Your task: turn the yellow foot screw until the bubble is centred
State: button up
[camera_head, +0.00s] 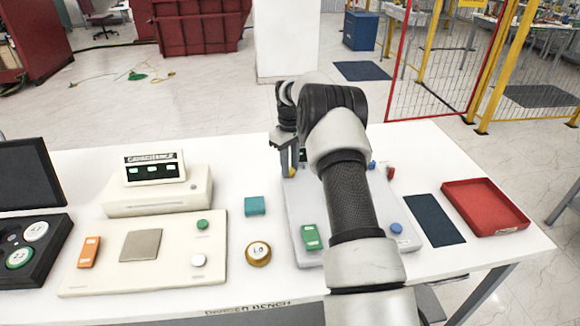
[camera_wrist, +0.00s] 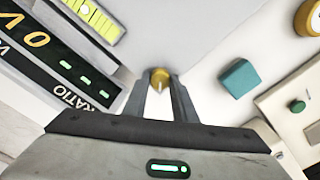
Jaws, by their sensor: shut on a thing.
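The yellow foot screw (camera_wrist: 159,76) is between the fingertips of my gripper (camera_wrist: 159,88) in the wrist view. My gripper is shut on it. In the head view a bit of yellow (camera_head: 292,172) shows at the fingertips of my gripper (camera_head: 290,169), at the far left corner of the grey instrument plate (camera_head: 304,222). A yellow-green vial with dark marks (camera_wrist: 100,22) is at the top left of the wrist view. A pale spot, perhaps the bubble, lies toward its upper left end; I cannot tell whether it is centred. My arm hides much of the plate in the head view.
A display reading RATIO (camera_wrist: 85,80) stands close left of my fingers in the wrist view. A teal block (camera_head: 255,206), brass weight (camera_head: 258,253) and cream instrument (camera_head: 145,255) are left of the plate. A dark mat (camera_head: 435,220) and red tray (camera_head: 485,207) are right.

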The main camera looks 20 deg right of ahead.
jog(key=shift+n, duration=1.2)
jog(key=shift+r+n, duration=0.1)
jog(key=shift+n, duration=0.2)
jog(key=o, duration=1)
jog(key=shift+o, duration=0.2)
notch_tip(320, 180, up, 17)
jog(key=shift+r+p, duration=0.15)
jog(key=shift+p, duration=0.25)
